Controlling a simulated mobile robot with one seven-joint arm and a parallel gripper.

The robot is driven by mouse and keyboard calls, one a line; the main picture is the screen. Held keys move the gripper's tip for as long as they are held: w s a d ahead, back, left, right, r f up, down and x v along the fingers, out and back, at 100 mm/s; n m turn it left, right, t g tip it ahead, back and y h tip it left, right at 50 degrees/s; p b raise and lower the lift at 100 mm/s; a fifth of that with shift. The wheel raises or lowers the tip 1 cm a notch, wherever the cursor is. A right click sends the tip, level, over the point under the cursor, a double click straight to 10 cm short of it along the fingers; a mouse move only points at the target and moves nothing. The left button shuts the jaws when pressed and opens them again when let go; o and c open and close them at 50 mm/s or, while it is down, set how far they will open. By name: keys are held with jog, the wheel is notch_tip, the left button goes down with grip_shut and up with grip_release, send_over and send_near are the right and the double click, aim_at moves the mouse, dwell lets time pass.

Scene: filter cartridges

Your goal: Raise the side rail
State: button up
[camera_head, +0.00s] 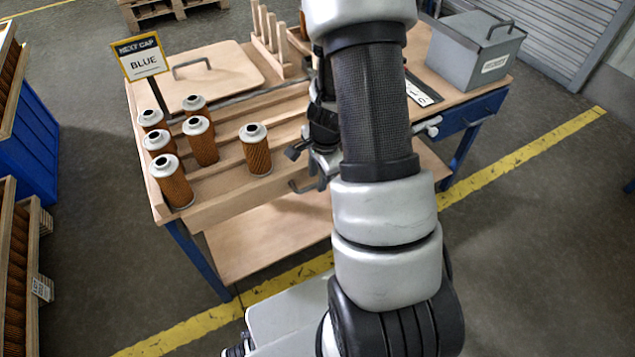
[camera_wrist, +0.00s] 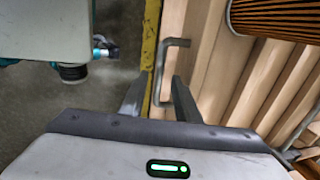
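The wooden side rail (camera_head: 235,204) runs along the front edge of the workbench and looks lowered, its top near the level of the cartridge rows. A grey bent-metal handle (camera_head: 299,187) sticks out at its right end. In the wrist view the handle (camera_wrist: 160,72) lies between the two fingers of my gripper (camera_wrist: 160,88), with a gap on each side. My gripper (camera_head: 322,172) is at the rail's right end in the head view, partly hidden by my arm. It is open and holds nothing.
Several orange filter cartridges (camera_head: 256,158) with grey caps stand behind the rail; one cartridge (camera_wrist: 275,14) shows close by in the wrist view. A sign (camera_head: 140,58) reads "NEXT CAP BLUE". A grey box (camera_head: 470,50) stands at the back right.

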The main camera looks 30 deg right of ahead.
jog(key=shift+w+f, duration=0.15)
jog(key=shift+f, duration=0.55)
grip_shut()
notch_tip(320, 180, up, 6)
jog(key=p, duration=0.4)
jog(key=shift+f, duration=0.25)
jog(key=shift+w+f, duration=0.1)
grip_release()
